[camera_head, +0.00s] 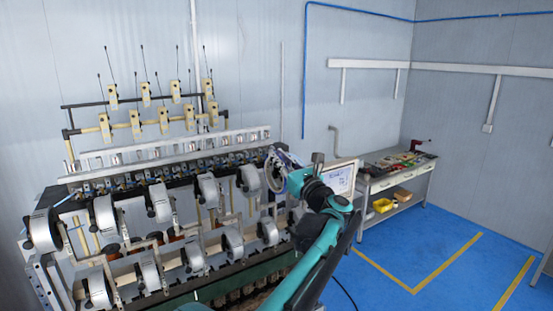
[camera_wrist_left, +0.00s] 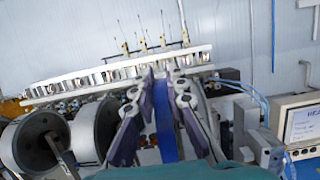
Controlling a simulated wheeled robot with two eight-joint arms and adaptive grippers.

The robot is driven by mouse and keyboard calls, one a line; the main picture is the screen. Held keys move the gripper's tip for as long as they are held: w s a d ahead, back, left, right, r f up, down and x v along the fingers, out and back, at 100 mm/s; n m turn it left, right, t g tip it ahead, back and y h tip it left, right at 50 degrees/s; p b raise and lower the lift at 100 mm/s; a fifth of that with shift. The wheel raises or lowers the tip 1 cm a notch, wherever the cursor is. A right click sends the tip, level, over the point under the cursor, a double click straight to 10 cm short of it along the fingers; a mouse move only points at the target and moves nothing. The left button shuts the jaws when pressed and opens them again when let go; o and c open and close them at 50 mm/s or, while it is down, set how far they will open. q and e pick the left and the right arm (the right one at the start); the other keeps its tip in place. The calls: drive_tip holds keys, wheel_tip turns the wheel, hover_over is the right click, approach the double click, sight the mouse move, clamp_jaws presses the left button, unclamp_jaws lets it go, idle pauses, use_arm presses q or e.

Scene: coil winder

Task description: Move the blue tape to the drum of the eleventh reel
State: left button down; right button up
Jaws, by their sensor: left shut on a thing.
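My left gripper (camera_head: 276,170) is at the right end of the coil winder (camera_head: 150,175), close to the last drum of the upper row. In the left wrist view the gripper (camera_wrist_left: 162,82) is shut on the blue tape (camera_wrist_left: 166,135), a narrow blue strip between its purple finger pads. The tape is not clear in the head view. The winder's reels have silver drums in two rows; an upper drum (camera_head: 209,191) and a lower drum (camera_head: 233,243) show. Two drums (camera_wrist_left: 93,130) lie left of the fingers in the wrist view. I cannot tell which reel is the eleventh. My right gripper is out of view.
A monitor (camera_head: 342,179) stands just right of my gripper. A white rail (camera_head: 165,150) and thin wire guides stand behind the reels. The blue floor (camera_head: 440,250) at right is mostly clear.

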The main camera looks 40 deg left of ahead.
use_arm(q)
drive_tip(key=shift+w+d, duration=0.3)
drive_tip(key=shift+w, duration=0.3)
drive_tip(key=shift+w, duration=0.15)
drive_tip(key=c, duration=1.8)
unclamp_jaws()
drive_tip(key=r+v, duration=0.1)
drive_tip(key=v, duration=0.4)
drive_tip(key=shift+s+d+f+b, duration=0.3)
drive_tip(key=shift+d+b, duration=0.1)
drive_tip(key=shift+d, duration=0.1)
